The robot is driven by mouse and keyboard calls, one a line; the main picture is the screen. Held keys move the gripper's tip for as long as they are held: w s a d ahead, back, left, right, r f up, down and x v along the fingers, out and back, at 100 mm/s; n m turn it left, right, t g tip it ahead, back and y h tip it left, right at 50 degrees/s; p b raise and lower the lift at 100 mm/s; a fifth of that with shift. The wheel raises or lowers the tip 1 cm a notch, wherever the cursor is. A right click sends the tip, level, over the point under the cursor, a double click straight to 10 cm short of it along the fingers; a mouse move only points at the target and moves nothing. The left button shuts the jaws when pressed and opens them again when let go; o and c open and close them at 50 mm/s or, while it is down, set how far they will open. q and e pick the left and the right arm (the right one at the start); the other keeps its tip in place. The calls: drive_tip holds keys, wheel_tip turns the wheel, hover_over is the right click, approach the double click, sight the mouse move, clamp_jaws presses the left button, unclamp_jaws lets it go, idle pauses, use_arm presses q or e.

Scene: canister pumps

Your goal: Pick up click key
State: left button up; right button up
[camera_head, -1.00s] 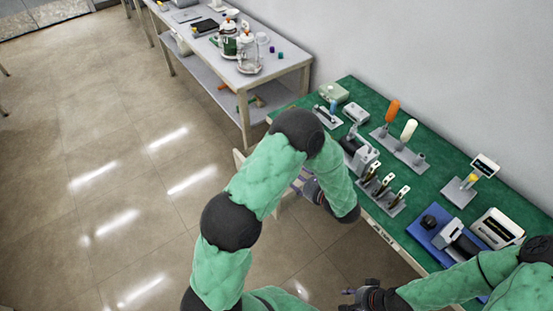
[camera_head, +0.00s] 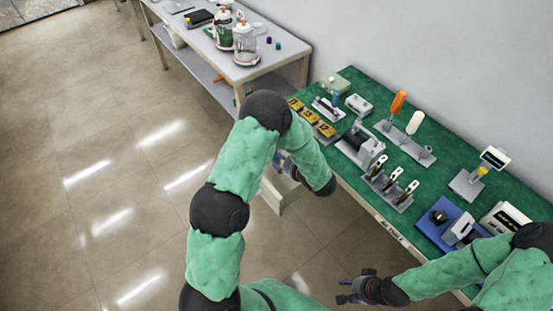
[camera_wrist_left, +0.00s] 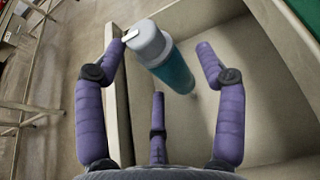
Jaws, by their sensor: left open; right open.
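In the left wrist view, a teal cylinder (camera_wrist_left: 176,72) with a grey cap and a small white tab, which may be the click key, stands or leans in an open drawer (camera_wrist_left: 215,125). My left gripper (camera_wrist_left: 160,58) is open, its purple fingers spread around the cylinder; I cannot tell whether any finger touches it. In the head view my left gripper (camera_head: 288,168) is at the drawer by the green bench's front edge, partly hidden by my arm. My right gripper (camera_head: 352,290) is open and empty, in front of the bench.
The green bench (camera_head: 440,185) holds yellow blocks (camera_head: 311,117), a rack of dark-handled tools (camera_head: 390,187), an orange-handled tool (camera_head: 397,103) and a blue tray (camera_head: 428,228). A white table (camera_head: 275,65) with glass jars stands behind. The floor at left is clear.

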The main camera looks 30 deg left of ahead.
use_arm(q)
drive_tip(key=shift+b+x, duration=0.35)
drive_tip(key=shift+x, duration=1.15)
drive_tip(key=shift+s, duration=0.1)
drive_tip(key=shift+c, duration=0.2)
drive_tip(key=shift+r, duration=0.1)
drive_tip(key=c, duration=1.3)
